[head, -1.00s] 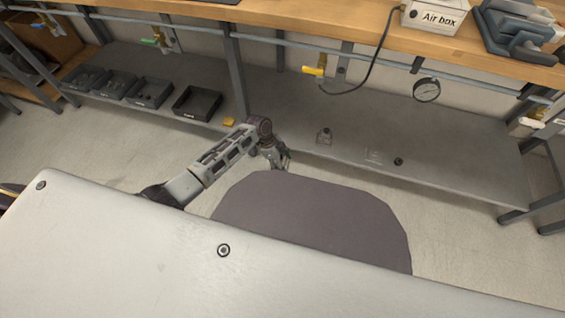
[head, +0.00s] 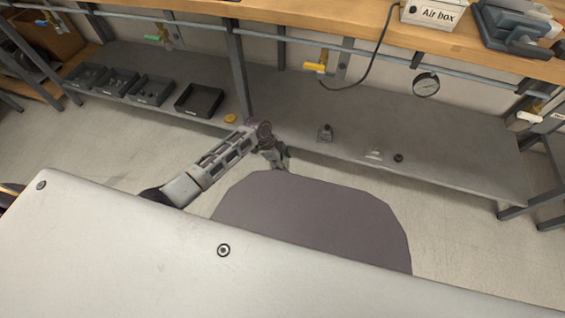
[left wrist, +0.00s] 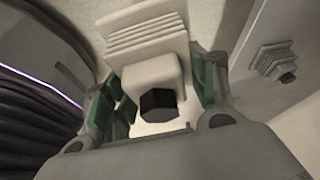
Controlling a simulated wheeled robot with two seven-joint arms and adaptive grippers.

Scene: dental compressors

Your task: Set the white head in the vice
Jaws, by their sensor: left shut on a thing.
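The white head (left wrist: 150,55) is a pale finned block with a black hexagonal fitting, seen close up in the left wrist view. My left gripper (left wrist: 155,105) is shut on it, with green pads on either side. In the head view my left gripper (head: 281,163) hangs in front of the lower shelf, and the head in it cannot be made out. The vice (head: 515,30) is blue-grey and stands on the wooden bench at the top right, well away from my left gripper. My right gripper is not in view.
The lower shelf (head: 450,165) holds a small grey part (head: 325,133), a pale piece (head: 374,155), a black ring (head: 398,158) and several dark trays (head: 198,101). The Air box (head: 428,14) stands left of the vice. A gauge (head: 426,84) hangs below the bench edge.

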